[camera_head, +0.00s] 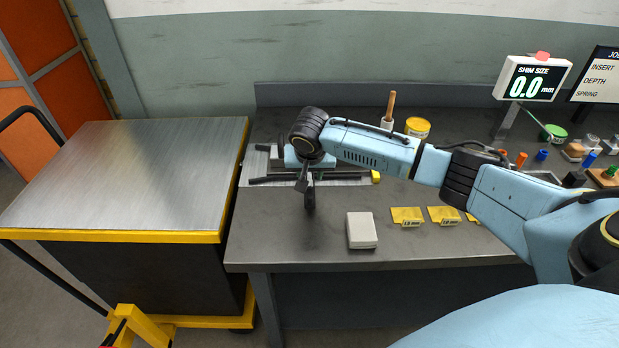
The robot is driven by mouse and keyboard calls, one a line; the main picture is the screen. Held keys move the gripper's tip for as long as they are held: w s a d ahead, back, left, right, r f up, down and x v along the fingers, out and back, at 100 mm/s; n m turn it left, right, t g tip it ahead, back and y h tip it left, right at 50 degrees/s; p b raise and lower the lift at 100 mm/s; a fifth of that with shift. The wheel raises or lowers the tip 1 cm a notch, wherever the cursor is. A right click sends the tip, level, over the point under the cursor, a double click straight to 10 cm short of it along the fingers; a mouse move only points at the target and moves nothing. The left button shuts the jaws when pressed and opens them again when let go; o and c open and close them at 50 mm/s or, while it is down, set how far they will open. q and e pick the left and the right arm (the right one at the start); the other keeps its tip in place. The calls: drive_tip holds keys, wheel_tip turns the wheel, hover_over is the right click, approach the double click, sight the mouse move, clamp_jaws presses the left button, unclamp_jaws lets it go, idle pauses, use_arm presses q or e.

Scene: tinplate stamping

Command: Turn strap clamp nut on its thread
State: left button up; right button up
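My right arm reaches in from the right across the bench. Its gripper (309,203) points down over the left part of the bench top, in front of a low metal fixture (345,172). The gripper is seen nearly edge-on, so I cannot tell whether its fingers are open or shut. The wrist and forearm cover part of the fixture. I cannot make out a strap clamp, its nut or its thread; they may be hidden there or too small. My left gripper is not in view.
A small white box (361,231) and yellow shim packets (407,216) lie right of the gripper. A yellow tin (417,127) stands behind the arm. A display (532,79) reads 0.0 mm. A metal-topped cart (130,175) stands left. The bench's front left is clear.

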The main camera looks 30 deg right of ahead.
drive_tip(key=shift+x, duration=1.05)
clamp_jaws()
